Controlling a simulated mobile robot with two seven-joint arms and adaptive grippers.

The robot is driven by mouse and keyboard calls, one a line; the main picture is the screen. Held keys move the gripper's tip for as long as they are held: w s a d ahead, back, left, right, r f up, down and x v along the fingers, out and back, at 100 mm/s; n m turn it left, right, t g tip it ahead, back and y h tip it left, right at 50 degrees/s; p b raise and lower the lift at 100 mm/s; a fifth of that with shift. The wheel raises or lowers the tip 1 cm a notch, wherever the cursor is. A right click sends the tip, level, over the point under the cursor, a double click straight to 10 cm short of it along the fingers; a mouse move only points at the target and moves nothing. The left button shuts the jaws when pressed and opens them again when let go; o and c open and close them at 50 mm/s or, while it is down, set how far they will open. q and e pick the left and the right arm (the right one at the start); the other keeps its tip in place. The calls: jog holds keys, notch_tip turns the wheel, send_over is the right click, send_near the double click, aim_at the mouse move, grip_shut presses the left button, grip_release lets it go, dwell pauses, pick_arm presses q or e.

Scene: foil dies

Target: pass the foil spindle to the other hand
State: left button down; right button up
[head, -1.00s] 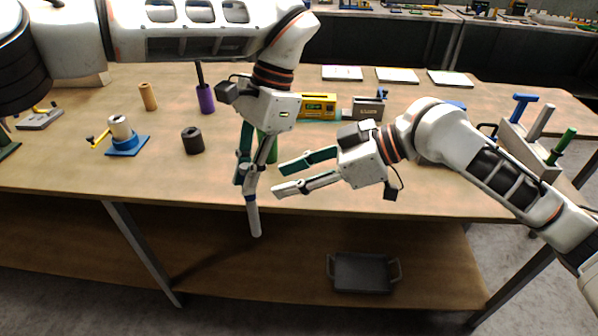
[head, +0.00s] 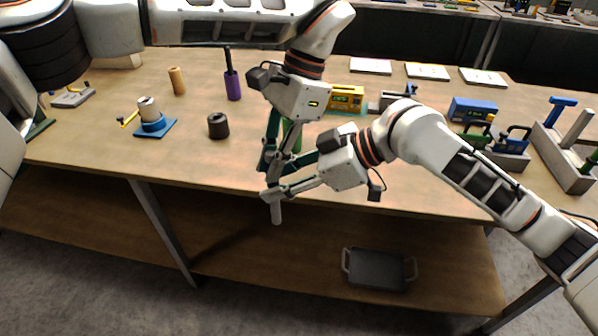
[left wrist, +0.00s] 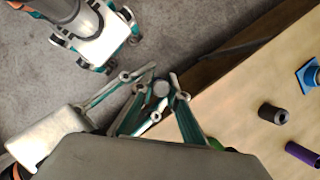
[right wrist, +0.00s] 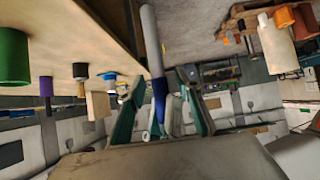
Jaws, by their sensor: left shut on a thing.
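The foil spindle (head: 276,212) is a grey rod with a blue collar. It hangs almost upright in front of the table's front edge. My left gripper (head: 270,180) points down and is shut on its upper part. My right gripper (head: 272,182) comes in from the right, with its fingers at the spindle just below the left fingers. In the right wrist view the rod (right wrist: 150,40) and its collar stand between the right fingers, which look apart. In the left wrist view the spindle (left wrist: 160,89) shows end-on between the fingers. Contact with the right fingers is unclear.
A green cylinder (head: 291,134) stands behind the left gripper. A dark roll (head: 218,126), a purple roll (head: 232,86) and a blue-based stand (head: 154,125) are to the left. A yellow box (head: 346,98) is behind. A grey tray (head: 379,270) lies on the lower shelf.

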jog(key=shift+x, duration=1.15)
jog(key=shift+d, duration=0.1)
grip_shut()
pick_arm(q)
jog(key=c, duration=1.9)
grip_release()
pick_arm(e)
jog(key=shift+r, duration=0.15)
pick_arm(q)
jog(key=shift+r, duration=0.1)
